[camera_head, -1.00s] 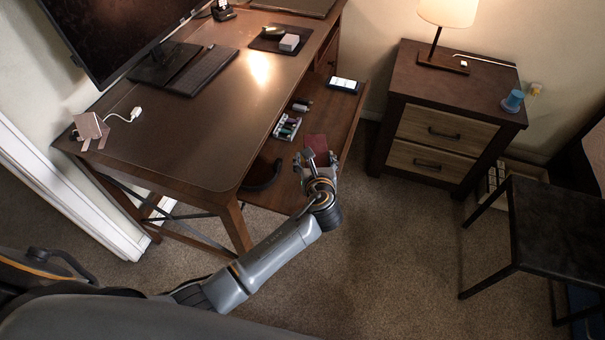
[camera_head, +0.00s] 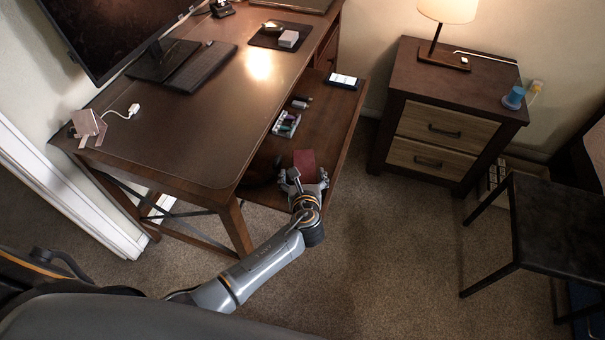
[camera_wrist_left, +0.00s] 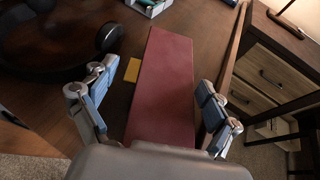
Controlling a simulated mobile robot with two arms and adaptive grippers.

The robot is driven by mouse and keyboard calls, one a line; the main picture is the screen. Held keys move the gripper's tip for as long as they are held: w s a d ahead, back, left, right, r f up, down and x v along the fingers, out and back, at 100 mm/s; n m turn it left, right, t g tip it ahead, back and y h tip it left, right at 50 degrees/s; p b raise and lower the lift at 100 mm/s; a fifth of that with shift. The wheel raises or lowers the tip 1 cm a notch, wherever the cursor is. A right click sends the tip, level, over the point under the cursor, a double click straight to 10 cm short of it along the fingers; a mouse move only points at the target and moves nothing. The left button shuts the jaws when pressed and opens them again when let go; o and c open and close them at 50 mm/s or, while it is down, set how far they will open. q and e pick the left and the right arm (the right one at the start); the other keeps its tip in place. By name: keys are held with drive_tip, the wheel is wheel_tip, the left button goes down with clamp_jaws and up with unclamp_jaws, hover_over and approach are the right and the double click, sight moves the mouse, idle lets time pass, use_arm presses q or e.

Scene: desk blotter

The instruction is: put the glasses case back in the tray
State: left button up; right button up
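The glasses case appears to be the long dark red case (camera_head: 304,161) on the pulled-out shelf under the desk. It also shows in the left wrist view (camera_wrist_left: 164,85), stretching away from the palm; its near end is hidden. My left gripper (camera_head: 304,178) is open, with its fingers spread on both sides of the case. In the wrist view a gap shows at the left finger; the right fingertip is close to the case's edge. A small white tray with compartments (camera_head: 286,124) holding little items stands farther back on the shelf. My right gripper is not in view.
A phone (camera_head: 342,81) lies at the shelf's far end. A yellow piece (camera_wrist_left: 132,70) lies beside the case. A dark round object (camera_wrist_left: 108,38) is left of the gripper, near the desk edge. A nightstand (camera_head: 440,130) stands to the right.

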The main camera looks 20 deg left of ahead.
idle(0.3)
use_arm(q)
drive_tip(key=p+v, duration=0.1)
drive_tip(key=v, duration=1.1)
